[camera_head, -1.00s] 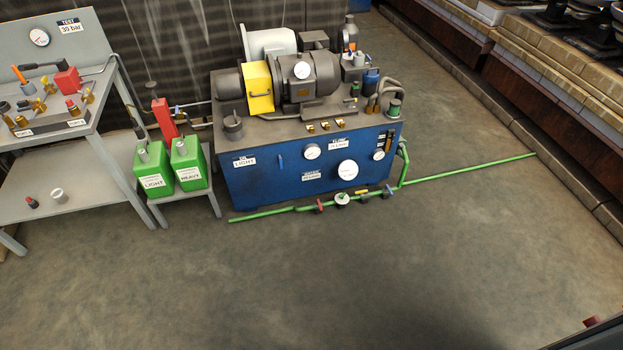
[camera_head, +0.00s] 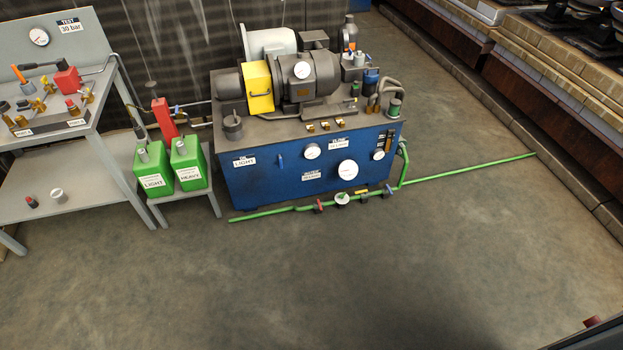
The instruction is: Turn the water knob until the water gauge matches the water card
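A blue tank unit (camera_head: 250,190) stands on the floor at upper middle. A large white dial (camera_head: 348,170) is on its front, and a small white card (camera_head: 312,175) is left of it; the card's print and the dial's needle are too small to read surely. A green pipe (camera_head: 460,173) runs along the floor before the unit. On it sit a white round piece with a green mark (camera_head: 342,198), a red handle (camera_head: 319,205) and a blue handle (camera_head: 388,191). I cannot tell which one is the water knob. Neither gripper is in view.
A grey bench (camera_head: 75,193) and green cans (camera_head: 154,175) on a low stand are at the left. A smaller dial (camera_head: 312,151) is on the tank front. The floor (camera_head: 330,280) in front is clear. A brick-edged platform (camera_head: 560,70) runs along the right.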

